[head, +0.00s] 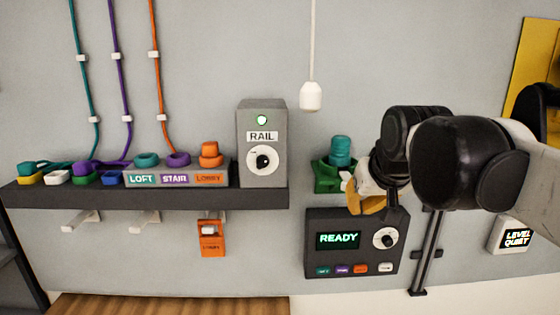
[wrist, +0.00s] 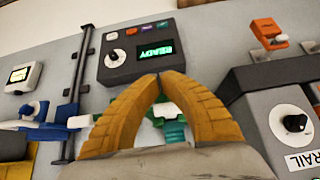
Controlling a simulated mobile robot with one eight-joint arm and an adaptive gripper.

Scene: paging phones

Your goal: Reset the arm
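My arm comes in from the right in the head view, its dark joints and pale link bent in front of the wall. My gripper (head: 362,200) is in front of the wall, by the top edge of the dark panel that reads READY (head: 352,243). In the wrist view the two yellow fingers of my gripper (wrist: 158,78) meet at their tips, with nothing seen held between them. The green holder (head: 325,183) with a teal handset (head: 340,150) is just left of my gripper; it shows partly behind the fingers in the wrist view.
A dark shelf (head: 265,200) at left carries the grey RAIL box (head: 263,118) and the LOFT, STAIR, LOBBY strip (head: 180,180). A white pull (head: 311,96) hangs on a cord. A LEVEL QUIET sign (head: 515,238) is at right.

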